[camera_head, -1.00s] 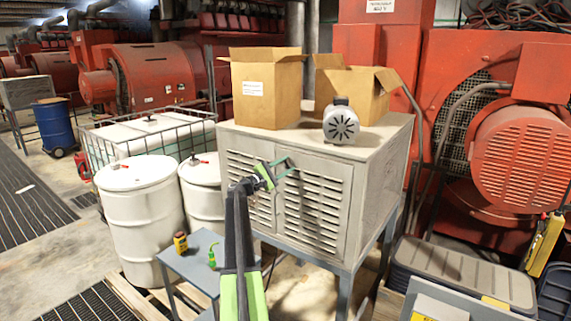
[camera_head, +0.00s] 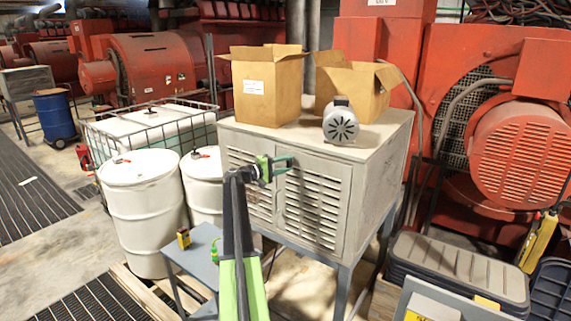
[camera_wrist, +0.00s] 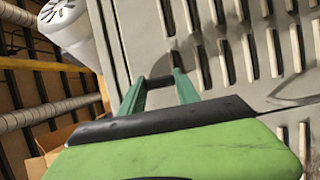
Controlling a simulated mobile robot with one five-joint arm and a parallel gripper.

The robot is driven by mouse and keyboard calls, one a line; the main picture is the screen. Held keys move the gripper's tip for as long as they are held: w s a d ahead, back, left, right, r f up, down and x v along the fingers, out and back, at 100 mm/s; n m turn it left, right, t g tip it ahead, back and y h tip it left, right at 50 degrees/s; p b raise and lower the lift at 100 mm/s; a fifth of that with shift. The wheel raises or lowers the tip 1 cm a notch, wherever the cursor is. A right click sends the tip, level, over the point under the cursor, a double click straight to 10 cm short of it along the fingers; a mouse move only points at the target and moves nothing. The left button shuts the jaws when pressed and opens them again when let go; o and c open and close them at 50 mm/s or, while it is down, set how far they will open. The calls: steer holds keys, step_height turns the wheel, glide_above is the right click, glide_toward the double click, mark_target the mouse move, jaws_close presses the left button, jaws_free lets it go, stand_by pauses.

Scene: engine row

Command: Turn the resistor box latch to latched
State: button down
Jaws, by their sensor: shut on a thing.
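The resistor box (camera_head: 372,190) is the grey louvred cabinet on a blue-grey stand, in the middle of the head view. Its louvred front also fills much of the wrist view (camera_wrist: 220,50). My gripper (camera_head: 284,165) is at the upper middle of that front, by the seam between the two door panels. In the wrist view its green fingers (camera_wrist: 160,80) reach to the door and are shut on the latch, a small part between the tips. The latch is mostly hidden by the fingers, and I cannot make out its angle.
Two open cardboard boxes (camera_head: 266,88) and a grey motor (camera_head: 340,122) stand on top of the cabinet. White drums (camera_head: 145,210) are at the left. A small blue table (camera_head: 195,262) stands in front. Grey lidded crates (camera_head: 460,270) are at the lower right.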

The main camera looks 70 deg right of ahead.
steer(key=shift+w, duration=0.1)
stand_by(0.3)
steer(key=c, duration=0.9)
jaws_free()
steer(key=v, duration=1.7)
steer(key=shift+w+a, duration=0.1)
steer(key=shift+a, duration=0.05)
